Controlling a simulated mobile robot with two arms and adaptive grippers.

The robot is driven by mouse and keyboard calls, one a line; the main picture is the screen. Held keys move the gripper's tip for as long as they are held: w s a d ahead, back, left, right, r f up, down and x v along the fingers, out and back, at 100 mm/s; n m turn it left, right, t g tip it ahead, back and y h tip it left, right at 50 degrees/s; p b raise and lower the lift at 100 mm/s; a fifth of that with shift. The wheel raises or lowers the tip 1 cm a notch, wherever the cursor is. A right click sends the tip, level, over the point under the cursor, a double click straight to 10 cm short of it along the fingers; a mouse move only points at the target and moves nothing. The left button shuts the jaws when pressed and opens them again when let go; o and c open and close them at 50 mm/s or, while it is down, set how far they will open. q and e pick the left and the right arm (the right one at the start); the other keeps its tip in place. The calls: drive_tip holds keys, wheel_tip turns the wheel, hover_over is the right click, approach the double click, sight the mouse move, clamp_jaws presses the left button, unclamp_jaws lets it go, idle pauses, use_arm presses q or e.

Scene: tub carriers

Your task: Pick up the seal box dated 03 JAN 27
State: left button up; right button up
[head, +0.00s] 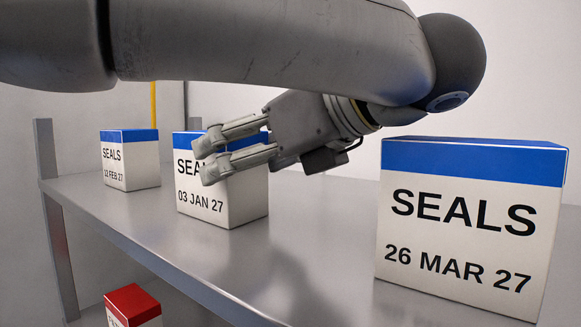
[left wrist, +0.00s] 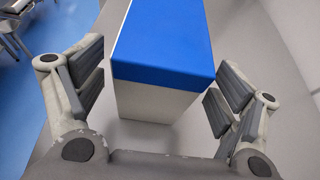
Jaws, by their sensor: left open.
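The seal box dated 03 JAN 27 (head: 240,198) stands upright on a grey metal shelf (head: 150,210), white with a blue top. My left gripper (head: 208,157) is in front of its upper part and hides some of the word SEALS. In the left wrist view, a blue-topped white box (left wrist: 165,50) lies ahead between the open fingers of my left gripper (left wrist: 160,90). A gap shows on its left side; the right fingers are close to its corner, and I cannot tell whether they touch. My right gripper is not in view.
Another seal box, seemingly dated 12 FEB 27 (head: 130,168), stands farther left on the shelf. A larger-looking box dated 26 MAR 27 (head: 465,230) stands near at right. A red-topped box (head: 132,303) is below the shelf's edge. A grey post (head: 55,230) rises at left.

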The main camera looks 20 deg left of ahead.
use_arm(q)
drive_tip(key=shift+p+x, duration=0.5)
drive_tip(key=shift+x, duration=1.45)
drive_tip(key=shift+r, duration=0.15)
drive_tip(key=shift+c, duration=0.4)
drive_tip(key=shift+s, duration=0.1)
drive_tip(key=shift+c, duration=1.1)
drive_tip(key=c, duration=0.9)
drive_tip(key=shift+r, duration=0.25)
